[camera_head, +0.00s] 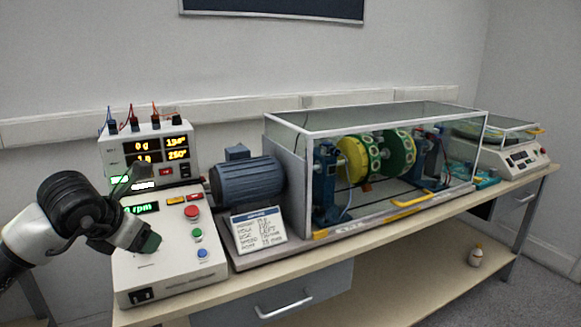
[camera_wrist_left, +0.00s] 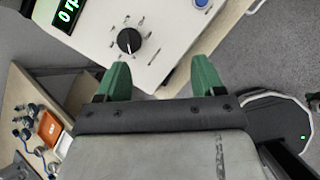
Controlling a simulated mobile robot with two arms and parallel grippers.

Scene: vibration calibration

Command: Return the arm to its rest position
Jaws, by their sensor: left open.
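My left arm comes in from the left in the head view. Its gripper (camera_head: 150,243) hovers over the front panel of the white control box (camera_head: 160,272), in front of the knob area. In the left wrist view the two green fingers (camera_wrist_left: 162,76) are wide apart with nothing between them. The black knob (camera_wrist_left: 130,41) lies beyond the fingertips on the panel, apart from them. The green display (camera_wrist_left: 67,13) reads 0 rpm, partly cut off. Whether the fingers touch the panel I cannot tell. My right gripper is in neither view.
The box has red (camera_head: 192,212), green and blue buttons. To its right stand a blue motor (camera_head: 248,180), a data card (camera_head: 258,230) and a glass-covered rotor rig (camera_head: 385,155). In the wrist view, a wooden surface (camera_wrist_left: 18,100) holds metal pieces and an orange tray (camera_wrist_left: 50,128).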

